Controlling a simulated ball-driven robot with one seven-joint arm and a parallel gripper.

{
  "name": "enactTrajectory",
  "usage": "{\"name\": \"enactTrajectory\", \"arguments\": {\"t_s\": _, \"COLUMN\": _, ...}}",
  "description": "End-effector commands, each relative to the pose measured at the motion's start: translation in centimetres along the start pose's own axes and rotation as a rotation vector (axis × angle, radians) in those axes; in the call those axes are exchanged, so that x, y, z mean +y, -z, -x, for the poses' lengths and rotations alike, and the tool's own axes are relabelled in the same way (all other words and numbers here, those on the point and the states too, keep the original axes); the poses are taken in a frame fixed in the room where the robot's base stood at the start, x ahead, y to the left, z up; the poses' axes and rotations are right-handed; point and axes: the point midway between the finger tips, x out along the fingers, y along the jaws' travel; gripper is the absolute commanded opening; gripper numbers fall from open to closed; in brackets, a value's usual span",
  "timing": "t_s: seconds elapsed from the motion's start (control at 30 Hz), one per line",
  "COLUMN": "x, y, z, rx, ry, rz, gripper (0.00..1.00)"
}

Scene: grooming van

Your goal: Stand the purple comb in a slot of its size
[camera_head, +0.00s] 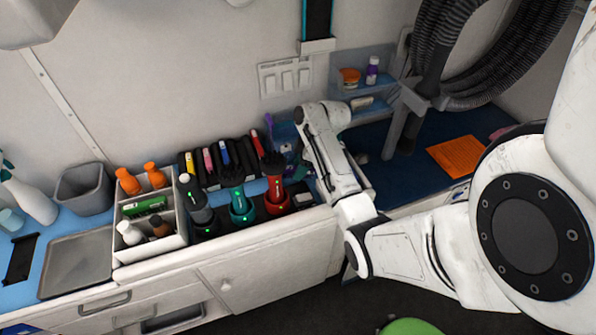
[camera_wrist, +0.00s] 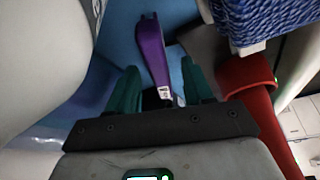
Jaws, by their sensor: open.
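The purple comb (camera_wrist: 151,50) shows in the wrist view as a narrow purple piece with a small white mark at its near end. My gripper (camera_wrist: 161,78) is open, with one teal finger on each side of the comb's near end; I cannot tell whether either touches it. In the head view a thin purple upright shape (camera_head: 268,122) shows just left of my wrist; I cannot tell whether it is the same comb. A black rack (camera_head: 232,178) on the counter holds several coloured pieces; its slot sizes are not clear.
Dark, teal and red clippers (camera_head: 275,188) stand in front of the rack. The red one seems to show close right of my fingers in the wrist view (camera_wrist: 248,75), with a blue bristled thing (camera_wrist: 240,25) above. A divided white caddy (camera_head: 125,240) stands to the left.

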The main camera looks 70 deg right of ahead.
Motion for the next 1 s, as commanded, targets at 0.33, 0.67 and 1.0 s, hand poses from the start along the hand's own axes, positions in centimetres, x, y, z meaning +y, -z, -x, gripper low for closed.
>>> {"name": "enactTrajectory", "arguments": {"t_s": 0.33, "x": 0.00, "y": -0.02, "z": -0.03, "rx": 0.000, "ry": 0.000, "rz": 0.000, "gripper": 0.51}}
{"name": "enactTrajectory", "arguments": {"t_s": 0.67, "x": -0.01, "y": -0.17, "z": -0.38, "rx": 0.000, "ry": 0.000, "rz": 0.001, "gripper": 0.51}}
{"name": "enactTrajectory", "arguments": {"t_s": 1.0, "x": 0.00, "y": -0.20, "z": -0.42, "rx": 0.000, "ry": 0.000, "rz": 0.001, "gripper": 0.46}}
